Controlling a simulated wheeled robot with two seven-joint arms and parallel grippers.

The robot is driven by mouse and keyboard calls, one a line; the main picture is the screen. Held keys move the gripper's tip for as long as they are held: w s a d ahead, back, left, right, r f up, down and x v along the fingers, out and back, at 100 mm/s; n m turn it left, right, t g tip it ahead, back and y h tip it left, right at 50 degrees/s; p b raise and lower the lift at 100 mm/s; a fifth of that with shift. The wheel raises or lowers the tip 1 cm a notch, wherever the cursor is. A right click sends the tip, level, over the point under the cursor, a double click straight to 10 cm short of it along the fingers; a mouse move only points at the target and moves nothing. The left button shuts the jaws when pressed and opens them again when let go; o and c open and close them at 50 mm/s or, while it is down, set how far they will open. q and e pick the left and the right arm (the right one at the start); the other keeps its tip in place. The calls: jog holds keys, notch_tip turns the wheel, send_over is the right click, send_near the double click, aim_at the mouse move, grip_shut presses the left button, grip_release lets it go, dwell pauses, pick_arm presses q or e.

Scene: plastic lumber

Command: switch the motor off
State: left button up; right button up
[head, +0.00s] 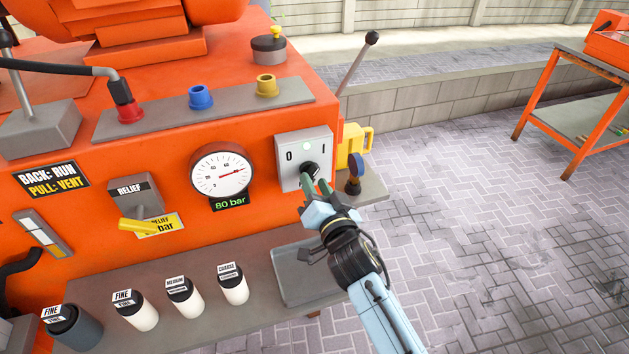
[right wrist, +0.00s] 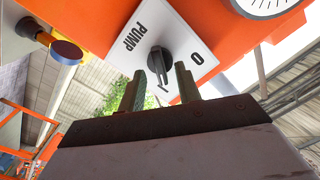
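The motor switch is a black rotary knob (head: 309,169) on a grey plate (head: 289,173) marked 0 and I, on the front of the orange machine. A small green lamp on the plate looks lit. The right wrist view shows the knob (right wrist: 158,58) on the plate (right wrist: 126,62), with PUMP printed on it. Which mark the knob points to is hard to tell. My right gripper (head: 316,184) is at the knob. Its fingers (right wrist: 159,76) are apart, one on each side of the knob's near end; contact is not clear. My left gripper is out of view.
A pressure gauge (head: 220,172) with an 80 bar readout sits left of the plate. A yellow relief lever (head: 137,226) is further left. Several labelled bottles and a grey tray (head: 300,278) stand on the shelf below. A blue-capped knob (head: 355,170) is close right of my gripper.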

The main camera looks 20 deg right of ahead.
jog(key=shift+w, duration=0.65)
grip_shut()
